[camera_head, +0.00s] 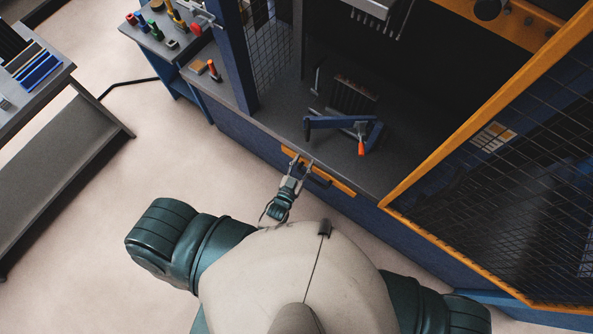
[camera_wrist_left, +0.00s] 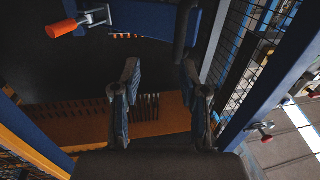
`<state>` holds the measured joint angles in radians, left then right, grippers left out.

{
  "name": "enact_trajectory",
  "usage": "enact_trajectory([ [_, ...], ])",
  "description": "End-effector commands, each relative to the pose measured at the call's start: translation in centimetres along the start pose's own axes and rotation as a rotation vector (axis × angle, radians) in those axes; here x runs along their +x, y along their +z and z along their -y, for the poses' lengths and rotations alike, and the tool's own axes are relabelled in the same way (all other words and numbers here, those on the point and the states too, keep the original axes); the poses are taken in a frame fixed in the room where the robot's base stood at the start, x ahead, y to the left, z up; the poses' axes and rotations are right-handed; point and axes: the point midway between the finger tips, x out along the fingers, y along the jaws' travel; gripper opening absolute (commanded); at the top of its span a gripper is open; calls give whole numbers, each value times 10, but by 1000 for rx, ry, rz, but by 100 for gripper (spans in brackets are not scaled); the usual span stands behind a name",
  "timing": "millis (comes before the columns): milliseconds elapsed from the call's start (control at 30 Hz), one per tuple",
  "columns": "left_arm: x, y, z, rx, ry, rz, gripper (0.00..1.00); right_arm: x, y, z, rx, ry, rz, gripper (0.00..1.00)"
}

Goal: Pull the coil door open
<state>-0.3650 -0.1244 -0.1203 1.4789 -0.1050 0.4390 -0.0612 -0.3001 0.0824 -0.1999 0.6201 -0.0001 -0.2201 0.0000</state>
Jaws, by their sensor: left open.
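My left gripper (camera_head: 299,165) is open, with its fingers spread at an orange strip (camera_head: 338,184) on the front edge of the blue machine. A dark bar-like part (camera_head: 318,180) sits on this strip beside the fingers. I cannot tell whether they touch. In the left wrist view the two fingers of my left gripper (camera_wrist_left: 160,75) stand apart with nothing clearly held between them. An orange-framed mesh panel (camera_head: 480,150) stands at the right of the machine opening. I cannot tell which part is the coil door. My right gripper is not in view.
A mesh side panel (camera_head: 268,50) and blue post (camera_head: 233,60) border the opening. Workbenches with tools stand at left.

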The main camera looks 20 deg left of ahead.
Motion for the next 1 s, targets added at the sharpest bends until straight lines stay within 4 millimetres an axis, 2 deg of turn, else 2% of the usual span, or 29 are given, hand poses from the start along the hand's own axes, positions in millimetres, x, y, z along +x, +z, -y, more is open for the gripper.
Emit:
enact_trajectory([
  [1000,-77,0,-17,-1,0,0,43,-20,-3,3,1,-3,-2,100],
])
